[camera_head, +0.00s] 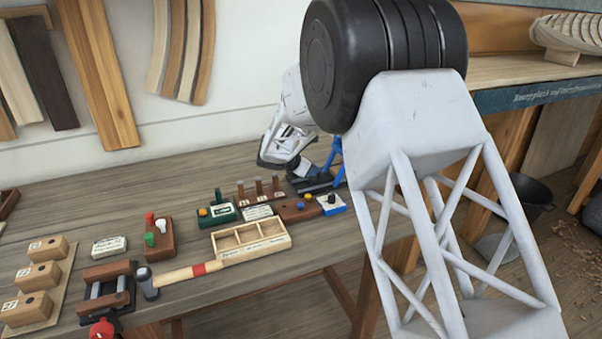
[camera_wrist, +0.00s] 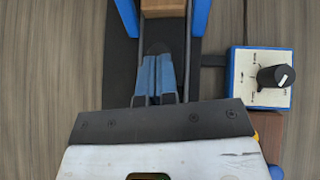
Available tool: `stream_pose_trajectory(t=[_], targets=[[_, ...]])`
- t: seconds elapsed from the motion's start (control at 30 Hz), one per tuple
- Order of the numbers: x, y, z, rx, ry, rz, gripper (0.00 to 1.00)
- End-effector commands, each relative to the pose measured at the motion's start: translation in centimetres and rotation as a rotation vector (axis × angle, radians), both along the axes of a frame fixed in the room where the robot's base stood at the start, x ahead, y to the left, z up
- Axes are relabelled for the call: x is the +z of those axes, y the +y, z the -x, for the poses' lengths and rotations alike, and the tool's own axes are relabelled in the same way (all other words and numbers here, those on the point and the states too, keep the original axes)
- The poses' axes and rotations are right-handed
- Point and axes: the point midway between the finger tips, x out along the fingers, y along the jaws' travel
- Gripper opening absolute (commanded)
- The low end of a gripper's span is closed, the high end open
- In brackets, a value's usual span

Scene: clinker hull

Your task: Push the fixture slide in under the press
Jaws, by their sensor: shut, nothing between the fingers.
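The press shows in the wrist view as two blue uprights (camera_wrist: 201,14) at the top edge, on a dark base (camera_wrist: 121,75) with two rails. A pale wooden block (camera_wrist: 163,9) sits between the uprights; I cannot tell whether it belongs to the fixture slide. My gripper (camera_wrist: 157,62) is shut and empty, its blue-sided fingers together between the rails, short of the block. A dark rounded piece lies at the fingertips; I cannot tell whether they touch it. In the head view the blue press (camera_head: 336,158) is partly hidden behind my arm.
A blue box with a black knob (camera_wrist: 275,77) stands right of the rails; it also shows in the head view (camera_head: 331,203).

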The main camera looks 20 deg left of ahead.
Motion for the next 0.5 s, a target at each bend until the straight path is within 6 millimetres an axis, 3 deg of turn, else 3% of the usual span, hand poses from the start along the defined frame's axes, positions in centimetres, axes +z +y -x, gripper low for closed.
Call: stream_pose_trajectory(t=[0.13,0.5], targets=[[-0.07,-0.98,-0.92,0.000,0.002,0.001,0.00],[-0.06,-1.00,-0.96,0.001,0.001,0.000,0.00]])
